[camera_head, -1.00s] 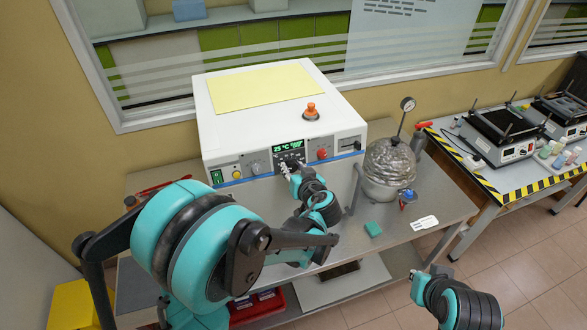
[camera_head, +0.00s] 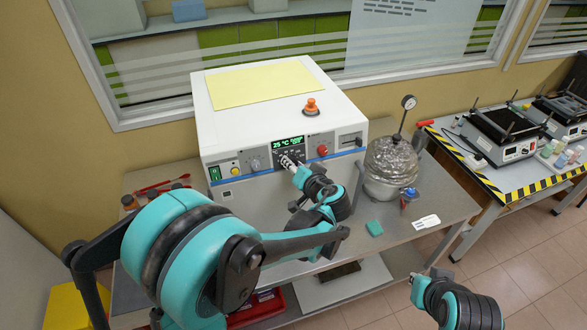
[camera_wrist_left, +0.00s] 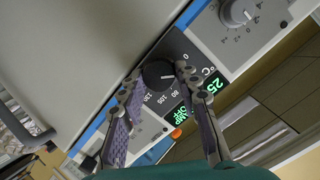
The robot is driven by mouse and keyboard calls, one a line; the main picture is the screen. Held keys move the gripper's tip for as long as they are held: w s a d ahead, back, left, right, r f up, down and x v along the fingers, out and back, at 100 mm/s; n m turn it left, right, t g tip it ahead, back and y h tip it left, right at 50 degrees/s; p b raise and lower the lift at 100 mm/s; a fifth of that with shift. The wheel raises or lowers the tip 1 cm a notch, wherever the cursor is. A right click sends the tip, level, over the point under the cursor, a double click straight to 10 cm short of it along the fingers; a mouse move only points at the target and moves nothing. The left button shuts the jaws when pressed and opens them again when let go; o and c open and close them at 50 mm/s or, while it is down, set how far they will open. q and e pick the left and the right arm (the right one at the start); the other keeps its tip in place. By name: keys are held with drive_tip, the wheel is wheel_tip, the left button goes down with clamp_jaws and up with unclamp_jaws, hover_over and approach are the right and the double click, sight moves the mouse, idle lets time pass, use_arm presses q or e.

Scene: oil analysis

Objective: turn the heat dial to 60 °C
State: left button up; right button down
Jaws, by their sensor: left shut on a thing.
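The heat dial (camera_wrist_left: 158,75) is a black round knob on a dark panel with a printed number scale, seen in the left wrist view. My left gripper (camera_wrist_left: 155,82) has one finger on each side of it and is shut on it. In the head view my left gripper (camera_head: 287,161) is at the front panel of the white machine (camera_head: 270,120), and its fingertips largely hide the dial. The green display (camera_head: 289,142) above reads 25 °C. My right gripper (camera_head: 438,272) is at the lower right, away from the machine; its finger opening is unclear.
A grey knob (camera_head: 254,163) and a red knob (camera_head: 322,151) flank the dial panel.

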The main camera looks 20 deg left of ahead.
use_arm(q)
drive_tip(key=shift+d+f+m+y+b, duration=0.1)
drive_tip(key=shift+m+y+b, duration=0.25)
drive_tip(key=shift+m+b, duration=0.8)
drive_tip(key=shift+d+f+m+y+b, duration=0.1)
drive_tip(key=shift+m+y+b, duration=0.3)
drive_tip(key=shift+m, duration=1.35)
drive_tip(key=shift+r, duration=0.1)
drive_tip(key=o, duration=1.2)
drive_tip(key=shift+c, duration=0.2)
drive_tip(key=v, duration=1.2)
drive_tip(key=shift+w, duration=0.1)
